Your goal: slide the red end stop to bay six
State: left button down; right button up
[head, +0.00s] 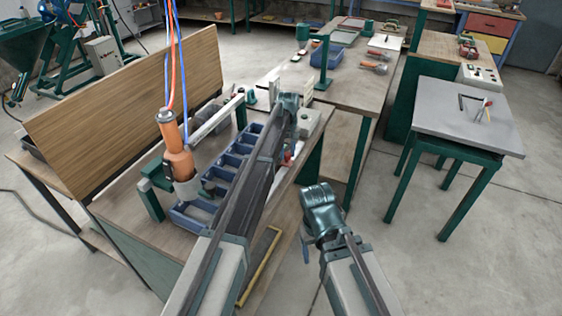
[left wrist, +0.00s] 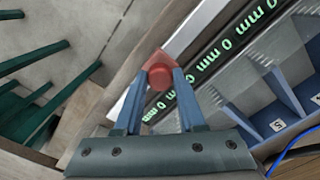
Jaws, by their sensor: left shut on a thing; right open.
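The red end stop (left wrist: 160,75), with a round red knob on top, sits on a pale rail (left wrist: 205,30) in the left wrist view. My left gripper (left wrist: 160,80) is shut on it, one blue finger on each side. In the head view my left arm covers most of that spot, so the end stop's bay cannot be told. My right gripper (head: 308,243) is open and empty, low beside the bench.
Green repeated "0 mm" readouts (left wrist: 210,58) run beside the rail. An orange tool (head: 176,150) hangs on blue and red hoses left of the bays. A wooden panel (head: 125,100) stands behind. A grey-topped table (head: 460,118) is at right; floor between is clear.

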pick_arm(q)
jog(key=shift+w+d, duration=0.25)
jog(key=shift+w, duration=0.4)
jog(key=c, duration=0.5)
grip_release()
notch_tip(320, 180, up, 14)
jog(key=p, duration=1.3)
jog(key=shift+p, duration=0.4)
jog(key=shift+f, duration=0.15)
